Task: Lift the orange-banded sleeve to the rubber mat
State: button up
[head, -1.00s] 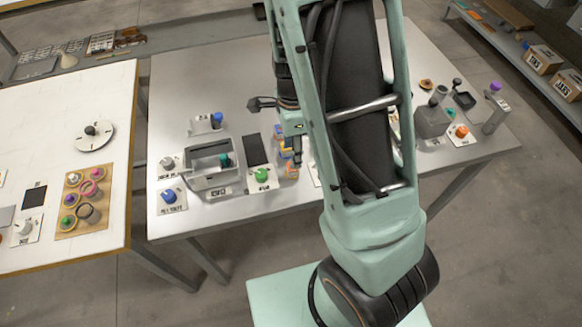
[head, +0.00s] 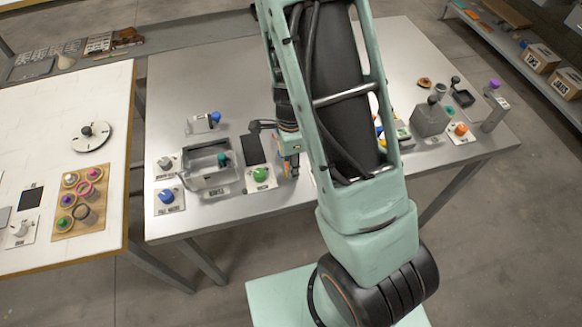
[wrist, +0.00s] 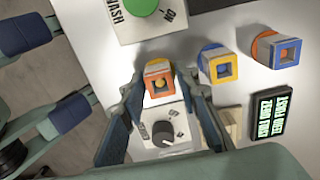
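In the wrist view, an orange-banded sleeve (wrist: 158,92), pale-sided with a square opening and something yellow inside, is between the two fingers of my gripper (wrist: 160,80). The fingers lie close along both sides; I cannot tell whether they press on it. In the head view my gripper (head: 290,166) is low over the table, with a bit of orange at its tips. A black rectangle (head: 253,149), probably the rubber mat, lies flat and bare to its left.
A dial card (wrist: 178,141) is just below the held-between sleeve. A green button (head: 261,174) and grey bin (head: 190,180) are left of the gripper.

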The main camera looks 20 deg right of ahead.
jog(key=c, duration=0.4)
jog(key=shift+c, duration=0.2)
jog(key=shift+r, duration=0.15)
